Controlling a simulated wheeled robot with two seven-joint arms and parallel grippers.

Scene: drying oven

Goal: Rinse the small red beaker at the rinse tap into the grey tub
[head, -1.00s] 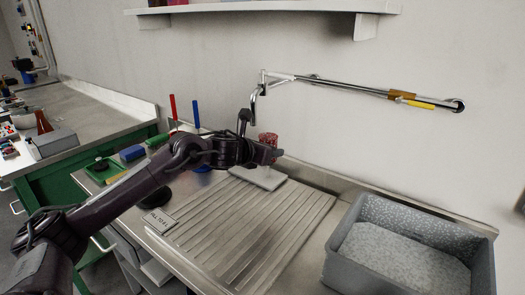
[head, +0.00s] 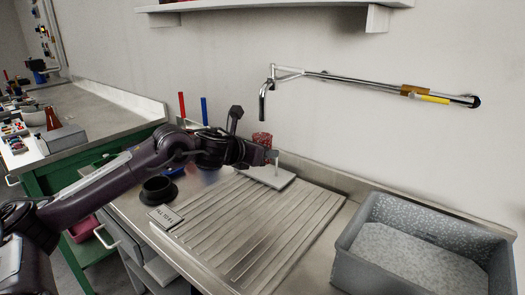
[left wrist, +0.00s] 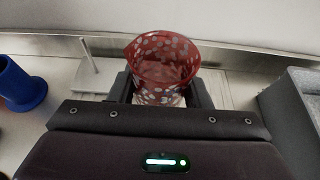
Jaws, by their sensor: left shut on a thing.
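The small red beaker (head: 262,139), red with pale spots, is held upright in my left gripper (head: 270,155). In the left wrist view the beaker (left wrist: 162,65) sits between the two dark fingers of the gripper (left wrist: 163,92), its open mouth up. The inside is only partly seen. The rinse tap's spout (head: 263,102) hangs from the wall, above and behind the beaker in the head view. The grey tub (head: 350,262) stands at the right, apart from the gripper. My right gripper is not in view.
A white stand (head: 285,180) with an upright peg is close beside the gripper. The ridged drainboard (head: 245,235) is clear between arm and tub. A black round dish (head: 158,190) lies left. A blue cylinder (left wrist: 22,85) shows left in the wrist view. A shelf (head: 290,5) is above.

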